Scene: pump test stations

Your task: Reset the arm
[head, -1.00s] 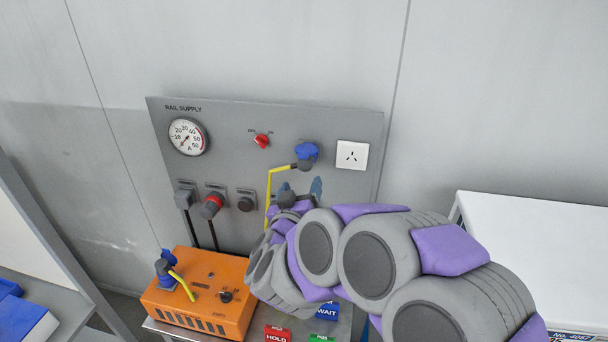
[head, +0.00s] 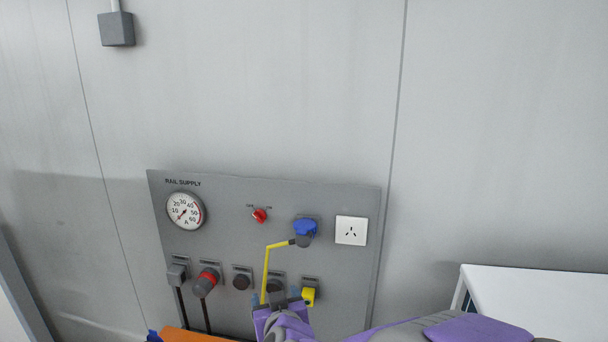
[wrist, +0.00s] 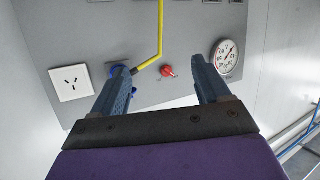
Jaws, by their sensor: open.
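My gripper (head: 275,297) is at the lower middle of the head view, in front of the lower row of the panel, with blue fingertips. In the wrist view my gripper (wrist: 165,80) has its two blue fingers spread wide and nothing between them. My purple and grey arm (head: 440,330) enters from the lower right. The grey RAIL SUPPLY panel (head: 225,230) stands behind. In the wrist view the panel appears upside down, with a red switch (wrist: 168,71) seen between the fingers. I cannot tell whether the gripper touches the panel.
The panel holds a gauge (head: 186,211), a red switch (head: 260,215), a blue connector (head: 305,227) with a yellow lead (head: 266,270), a white socket (head: 351,230) and a yellow plug (head: 309,296). An orange box (head: 190,336) is at the bottom edge. A white surface (head: 540,295) stands right.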

